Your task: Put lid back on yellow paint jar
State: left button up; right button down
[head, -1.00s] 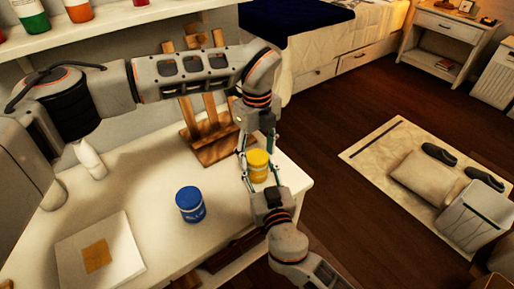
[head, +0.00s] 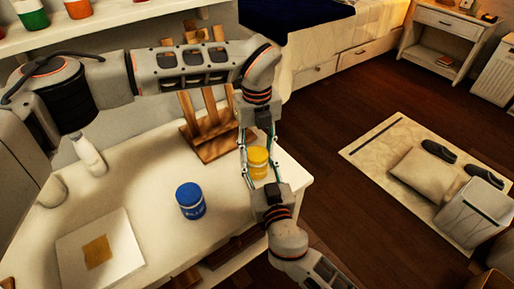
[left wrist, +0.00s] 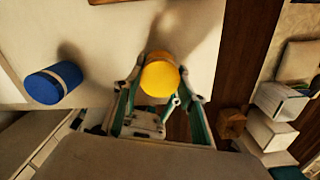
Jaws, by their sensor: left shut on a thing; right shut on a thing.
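The yellow paint jar (head: 258,163) is near the right end of the white table, with a yellow top and a pale label band. In the left wrist view its round yellow top (left wrist: 161,76) sits between fingertips. My left gripper (head: 258,148) reaches it from the far side and is shut on it. My right gripper (head: 262,176) reaches it from the near side and is also shut on it. The lid does not show as a separate piece, and I cannot tell which fingers touch the lid and which the body. The fingers partly hide the jar's sides.
A blue paint jar (head: 190,201) stands left of the grippers. A wooden easel (head: 212,138) stands behind. A white bottle (head: 89,156) and a canvas with a tan square (head: 126,258) are farther left. The table's right edge is close to the yellow jar.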

pick_arm(q)
jog(key=o, duration=1.2)
jog(key=shift+o, duration=0.2)
jog(key=shift+r, duration=2.3)
jog(key=shift+c, duration=0.3)
notch_tip(320, 180, up, 3)
jog(key=shift+r+m, duration=0.2)
jog(key=shift+m, duration=0.5)
jog(key=shift+f, duration=0.1)
